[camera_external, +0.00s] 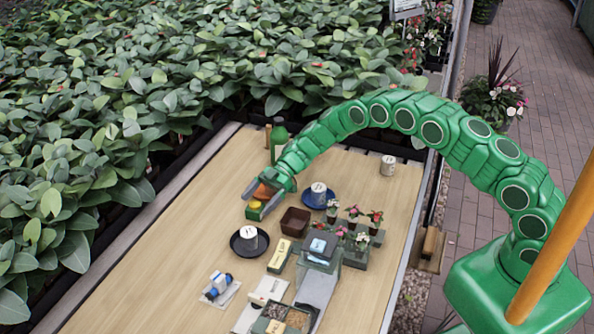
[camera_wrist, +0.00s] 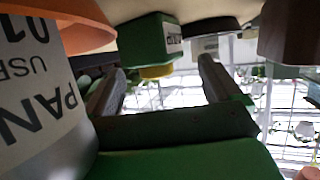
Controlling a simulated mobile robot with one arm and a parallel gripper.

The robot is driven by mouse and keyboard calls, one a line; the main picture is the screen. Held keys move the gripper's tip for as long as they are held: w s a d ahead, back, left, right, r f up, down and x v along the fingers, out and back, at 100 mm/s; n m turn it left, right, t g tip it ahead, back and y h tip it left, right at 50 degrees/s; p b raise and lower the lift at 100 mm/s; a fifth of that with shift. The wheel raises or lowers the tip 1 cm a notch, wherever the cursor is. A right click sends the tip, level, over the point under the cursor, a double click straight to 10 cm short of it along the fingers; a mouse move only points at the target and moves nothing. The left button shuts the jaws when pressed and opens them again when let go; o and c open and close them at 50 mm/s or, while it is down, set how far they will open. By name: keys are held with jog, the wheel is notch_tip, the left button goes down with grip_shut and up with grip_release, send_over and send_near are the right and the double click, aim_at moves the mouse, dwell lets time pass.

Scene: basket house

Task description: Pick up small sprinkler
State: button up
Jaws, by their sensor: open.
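A small green block with a yellow round part (camera_external: 254,205) lies on the wooden table by my fingertips. It looks like the small sprinkler, but I cannot be sure. In the wrist view this green block (camera_wrist: 150,40) shows inverted, with a pale label, beyond the gap between my fingers and slightly towards the left finger. My gripper (camera_external: 257,199) is open, low over the table; in the wrist view (camera_wrist: 162,70) its two grey fingers are spread with nothing clasped between them. A blue-and-white item (camera_external: 218,287) on a white card lies nearer the front.
An orange piece (camera_external: 265,191) shows at my gripper. A green bottle (camera_external: 279,143) stands behind it. A brown square pot (camera_external: 295,221), a dark saucer (camera_external: 234,246) and a blue saucer (camera_external: 308,199) are close by. Several small potted flowers stand right. The table's left side is clear.

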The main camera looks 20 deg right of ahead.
jog(key=shift+a, duration=0.15)
jog(key=shift+c, duration=0.3)
jog(key=shift+f, duration=0.1)
jog(key=c, duration=1.5)
